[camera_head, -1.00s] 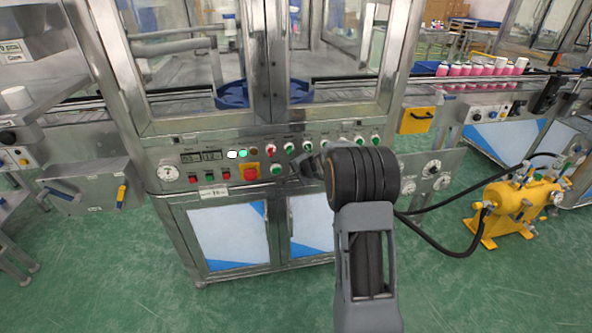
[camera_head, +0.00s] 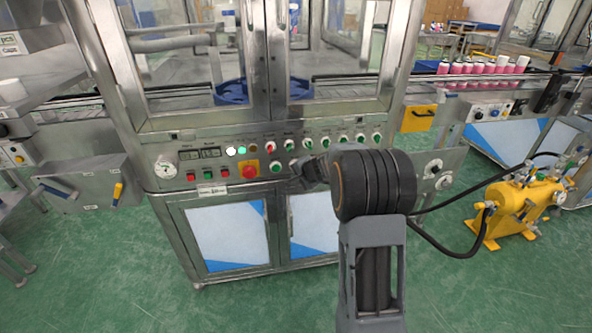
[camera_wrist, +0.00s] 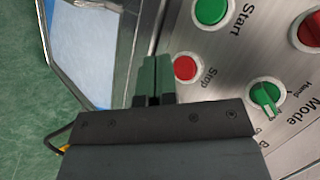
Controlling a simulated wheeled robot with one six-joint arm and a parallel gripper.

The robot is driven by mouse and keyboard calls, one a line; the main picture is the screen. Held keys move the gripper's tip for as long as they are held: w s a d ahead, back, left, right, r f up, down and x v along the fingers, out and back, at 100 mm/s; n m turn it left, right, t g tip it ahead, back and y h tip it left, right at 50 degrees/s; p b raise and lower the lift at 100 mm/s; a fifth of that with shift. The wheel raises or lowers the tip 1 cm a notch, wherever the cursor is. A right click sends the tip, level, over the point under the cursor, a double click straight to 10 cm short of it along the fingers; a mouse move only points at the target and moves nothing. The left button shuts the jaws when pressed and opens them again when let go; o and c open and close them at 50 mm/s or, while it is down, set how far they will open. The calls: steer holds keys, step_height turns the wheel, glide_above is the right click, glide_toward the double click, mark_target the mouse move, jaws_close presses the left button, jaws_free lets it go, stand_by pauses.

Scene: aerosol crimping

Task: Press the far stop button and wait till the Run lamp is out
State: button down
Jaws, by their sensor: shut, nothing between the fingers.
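In the wrist view a small red button (camera_wrist: 187,68) labelled Stop is on the steel panel. My gripper (camera_wrist: 152,78) has its two dark green fingers together and empty, just left of that button in the picture; I cannot tell whether they touch the panel. In the head view my gripper (camera_head: 300,181) is in front of the control panel (camera_head: 175,152), right of the large red button (camera_head: 250,170). A lit green lamp (camera_head: 242,149) and a lit pale lamp (camera_head: 231,152) are on the panel; their labels are unreadable, so I cannot tell which is Run.
In the wrist view a green Start button (camera_wrist: 211,10), a green Mode selector (camera_wrist: 265,95) and a large red button (camera_wrist: 312,30) are close by. In the head view a yellow unit (camera_head: 515,205) with a black hose stands at right. Green floor is clear in front.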

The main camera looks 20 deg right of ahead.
steer(key=shift+s+a+b, duration=0.2)
steer(key=shift+s+b, duration=0.25)
steer(key=shift+s, duration=0.45)
steer(key=shift+s+a+b, duration=0.15)
steer(key=shift+s+b, duration=0.3)
steer(key=shift+s, duration=0.4)
steer(key=s+a+r+n+g+y+p, duration=0.1)
steer(key=s+a+r+n+g+p, duration=0.25)
steer(key=s, duration=0.45)
steer(key=s+a+r+n+g+p, duration=0.3)
steer(key=s+a+n+p, duration=0.15)
steer(key=s, duration=0.45)
steer(key=s+a+r+n+h+p, duration=0.1)
steer(key=s+r+n+p, duration=0.1)
steer(key=s+r+p, duration=0.3)
steer(key=s+a+r+n+h+p, duration=0.2)
steer(key=s+r+p, duration=0.4)
steer(key=r, duration=0.6)
steer(key=shift+a+n+p, duration=0.3)
steer(key=shift+n+p, duration=0.35)
steer(key=shift+n, duration=0.05)
steer(key=c, duration=1.9)
jaws_free()
steer(key=shift+t, duration=0.25)
